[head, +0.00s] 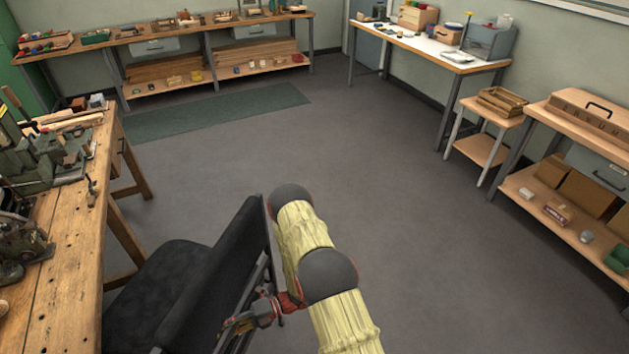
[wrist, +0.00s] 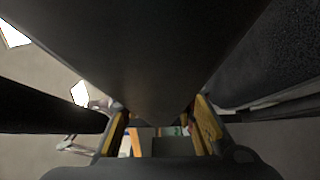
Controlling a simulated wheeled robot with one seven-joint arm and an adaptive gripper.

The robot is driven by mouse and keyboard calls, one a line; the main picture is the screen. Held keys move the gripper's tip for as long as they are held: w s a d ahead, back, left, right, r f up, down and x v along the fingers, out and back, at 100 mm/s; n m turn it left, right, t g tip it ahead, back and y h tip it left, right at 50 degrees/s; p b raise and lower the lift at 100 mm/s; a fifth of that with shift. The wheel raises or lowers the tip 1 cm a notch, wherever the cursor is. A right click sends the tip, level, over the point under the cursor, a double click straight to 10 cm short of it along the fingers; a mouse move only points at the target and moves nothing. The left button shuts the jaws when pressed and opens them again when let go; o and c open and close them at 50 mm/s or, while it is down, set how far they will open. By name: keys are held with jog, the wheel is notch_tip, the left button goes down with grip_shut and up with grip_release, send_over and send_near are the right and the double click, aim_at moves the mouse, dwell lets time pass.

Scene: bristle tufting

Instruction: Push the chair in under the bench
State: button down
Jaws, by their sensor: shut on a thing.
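The chair (head: 160,285) has a black seat and a tall black backrest on a grey frame. It stands at the lower left of the head view, with its seat towards the wooden bench (head: 75,235). The seat's left end meets the bench's edge in the picture; how far it reaches under the top is hidden. My gripper (head: 245,318) is at the rear of the backrest, shut on the chair. In the wrist view, the gripper's yellow-padded fingers (wrist: 160,125) stand either side of a dark chair part (wrist: 150,60) that fills the middle. The exact grip contact is hidden.
Bench legs (head: 125,238) stand just beyond the chair. A vise and tools (head: 40,160) lie on the bench top. The grey floor (head: 400,190) is open to the right and behind. A green mat (head: 215,112) and shelved tables (head: 570,190) lie farther off.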

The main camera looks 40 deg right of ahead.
jog(key=c, duration=1.3)
grip_release()
jog(key=shift+w+r, duration=0.1)
jog(key=shift+r, duration=0.05)
jog(key=shift+o, duration=0.2)
jog(key=v, duration=1.2)
